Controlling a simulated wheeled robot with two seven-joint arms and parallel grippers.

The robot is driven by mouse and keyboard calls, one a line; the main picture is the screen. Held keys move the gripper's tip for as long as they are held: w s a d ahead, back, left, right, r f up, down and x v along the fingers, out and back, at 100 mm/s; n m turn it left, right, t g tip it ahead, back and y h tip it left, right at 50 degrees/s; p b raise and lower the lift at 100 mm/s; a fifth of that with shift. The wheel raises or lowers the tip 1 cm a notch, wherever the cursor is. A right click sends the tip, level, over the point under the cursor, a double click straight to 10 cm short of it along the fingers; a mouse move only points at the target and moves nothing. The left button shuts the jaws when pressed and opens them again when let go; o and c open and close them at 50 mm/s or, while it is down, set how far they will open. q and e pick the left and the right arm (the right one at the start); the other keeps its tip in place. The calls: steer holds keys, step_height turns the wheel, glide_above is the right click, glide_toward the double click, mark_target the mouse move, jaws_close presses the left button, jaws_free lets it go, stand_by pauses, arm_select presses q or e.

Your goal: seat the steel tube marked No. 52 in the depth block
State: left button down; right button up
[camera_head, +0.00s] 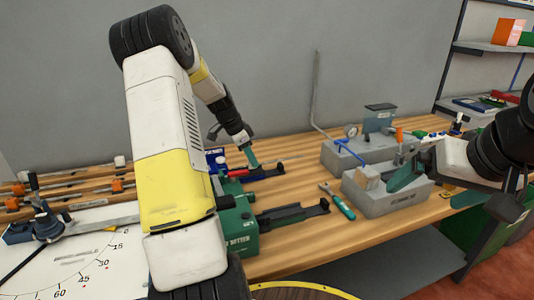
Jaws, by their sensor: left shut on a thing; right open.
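My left gripper (252,160) is at the end of the arm that bends down in the middle of the view. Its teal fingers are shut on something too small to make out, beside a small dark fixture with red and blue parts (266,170). My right gripper (425,191) is open, its teal fingers apart at the right, over and beside a grey block (385,200) on the bench. I cannot make out the No. 52 marking or identify the steel tube. I cannot tell which block is the depth block.
A larger grey block (345,158) with a gauge stands behind. A green-handled tool (337,200) lies on the wooden bench (300,238). A green dispenser-like unit (238,228) is partly hidden by my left arm. An angle-scale board (95,262) is at left, shelves at right.

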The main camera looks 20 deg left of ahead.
arm_select(q)
steer(key=shift+f, duration=0.65)
stand_by(0.7)
steer(key=shift+s+a, duration=0.1)
steer(key=shift+s+a, duration=0.25)
steer(key=shift+a, duration=0.05)
steer(key=shift+s+a, duration=0.15)
steer(key=shift+a, duration=0.05)
steer(key=shift+s+a, duration=0.55)
steer(key=shift+a, duration=0.15)
steer(key=shift+s+a, duration=0.5)
steer(key=shift+a, duration=0.2)
steer(key=c, duration=1.2)
jaws_free()
steer(key=shift+o, duration=0.4)
steer(key=shift+o, duration=1.1)
